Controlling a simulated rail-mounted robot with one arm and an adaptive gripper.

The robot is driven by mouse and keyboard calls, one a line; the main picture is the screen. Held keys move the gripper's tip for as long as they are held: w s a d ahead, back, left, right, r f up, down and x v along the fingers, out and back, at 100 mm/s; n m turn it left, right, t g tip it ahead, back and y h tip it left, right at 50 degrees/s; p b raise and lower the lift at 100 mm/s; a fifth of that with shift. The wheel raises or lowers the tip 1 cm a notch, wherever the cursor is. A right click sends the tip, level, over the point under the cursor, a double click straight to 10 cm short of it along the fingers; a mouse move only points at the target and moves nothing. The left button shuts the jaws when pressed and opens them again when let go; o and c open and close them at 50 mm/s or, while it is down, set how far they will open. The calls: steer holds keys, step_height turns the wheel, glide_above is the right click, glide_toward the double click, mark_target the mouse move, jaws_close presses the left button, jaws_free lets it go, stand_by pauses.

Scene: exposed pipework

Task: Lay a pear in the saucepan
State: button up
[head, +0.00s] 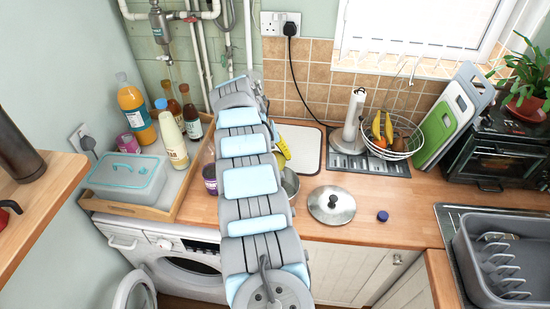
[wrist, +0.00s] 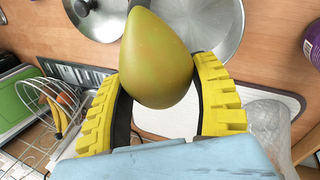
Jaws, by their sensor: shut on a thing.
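A yellow-green pear (wrist: 158,62) is between the two yellow ribbed fingers of my gripper (wrist: 160,80) in the wrist view. My gripper is shut on it. The steel saucepan (wrist: 218,22) lies just beyond the pear at the top of the wrist view, and the pear overlaps part of it. In the head view my arm covers most of the saucepan (head: 291,183) and hides the pear. A yellow finger of my gripper (head: 283,148) shows beside the arm. The pear looks held above the counter; its exact height over the saucepan cannot be told.
A steel lid (head: 331,205) and a blue cap (head: 382,216) lie right of the saucepan. A white board (head: 305,145), a paper-towel holder (head: 354,120) and a wire fruit basket (head: 398,150) stand behind. A wooden tray (head: 190,190) with bottles is left. The front-right counter is mostly clear.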

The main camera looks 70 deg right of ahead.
steer(key=shift+f+b, duration=2.2)
steer(key=shift+f, duration=1.8)
steer(key=shift+f+b, duration=2.2)
steer(key=shift+f, duration=0.6)
stand_by(1.0)
